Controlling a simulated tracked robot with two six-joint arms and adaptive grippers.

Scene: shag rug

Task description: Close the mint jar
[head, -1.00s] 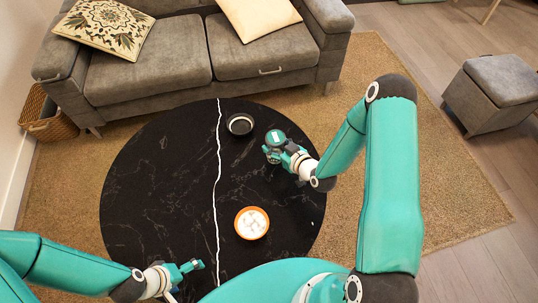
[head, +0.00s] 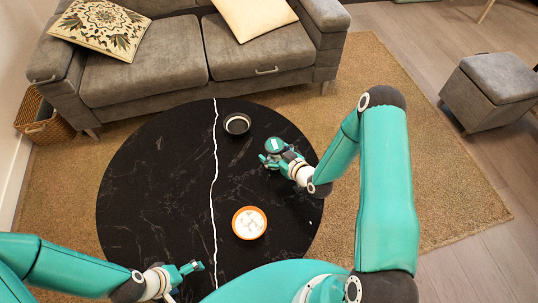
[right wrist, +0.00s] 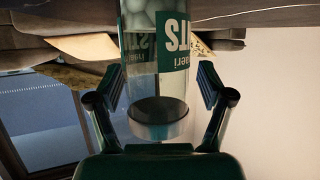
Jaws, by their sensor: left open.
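The mint jar (right wrist: 158,70) shows upside down in the right wrist view, clear with white mints and a green label. A dark disc with a silver band (right wrist: 160,130) shows at its mouth end; I cannot tell whether it is seated. In the head view a green round top with a white mark (head: 275,144) shows at my right gripper (head: 268,160). The right gripper's fingers (right wrist: 163,88) stand on either side of the jar, with gaps. My left gripper (head: 192,275) is open and empty, low over the table's front edge.
The round black table (head: 150,190) has a white vein. A black dish-like thing with a pale rim (head: 237,124) lies left of the jar. An orange bowl of white pieces (head: 249,223) stands nearer me. A grey sofa (head: 145,65) is behind. The table's left half is clear.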

